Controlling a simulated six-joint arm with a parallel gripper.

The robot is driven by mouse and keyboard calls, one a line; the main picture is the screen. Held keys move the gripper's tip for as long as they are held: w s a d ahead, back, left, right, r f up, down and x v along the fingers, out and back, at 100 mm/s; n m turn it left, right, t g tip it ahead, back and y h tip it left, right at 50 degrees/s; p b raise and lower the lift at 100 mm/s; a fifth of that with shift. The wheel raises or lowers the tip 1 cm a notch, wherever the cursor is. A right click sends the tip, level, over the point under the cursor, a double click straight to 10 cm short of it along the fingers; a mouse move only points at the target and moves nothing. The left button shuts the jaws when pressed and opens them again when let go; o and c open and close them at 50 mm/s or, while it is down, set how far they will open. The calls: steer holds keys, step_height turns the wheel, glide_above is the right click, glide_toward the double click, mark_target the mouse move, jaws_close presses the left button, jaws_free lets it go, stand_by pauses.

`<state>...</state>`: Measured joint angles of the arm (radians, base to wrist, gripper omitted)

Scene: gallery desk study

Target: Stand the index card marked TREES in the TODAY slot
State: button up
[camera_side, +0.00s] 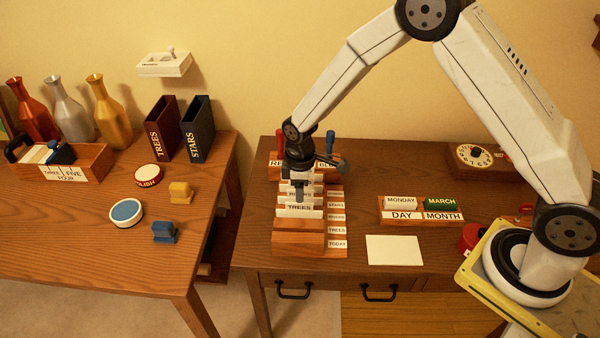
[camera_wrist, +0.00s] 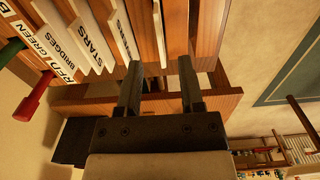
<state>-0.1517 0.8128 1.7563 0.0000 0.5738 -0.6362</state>
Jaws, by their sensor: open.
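The wooden card rack (camera_side: 312,252) stands on the right desk, with row labels down its right side. The TREES card (camera_side: 299,209) stands upright in the rack, the frontmost card seen. The TODAY label (camera_side: 337,244) is at the rack's front end; no card shows in that slot. My gripper (camera_side: 299,197) points down over the rack, at the TREES card. In the wrist view my gripper (camera_wrist: 160,78) has its fingers apart with nothing held. A white card edge (camera_wrist: 158,32) lies just beyond the gap; its marking is not readable there.
More cards, such as STARS (camera_wrist: 95,37), stand close beside. A red handle (camera_wrist: 35,92) and a blue handle (camera_side: 330,141) rise behind the rack. A blank white card (camera_side: 394,250) and the DAY/MONTH block (camera_side: 420,216) lie right of it.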

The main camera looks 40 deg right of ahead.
mark_target(299, 210)
steer(key=shift+f, duration=0.1)
steer(key=shift+f, duration=1.2)
steer(key=shift+w+a+f, duration=0.1)
steer(key=shift+f, duration=2.5)
jaws_close()
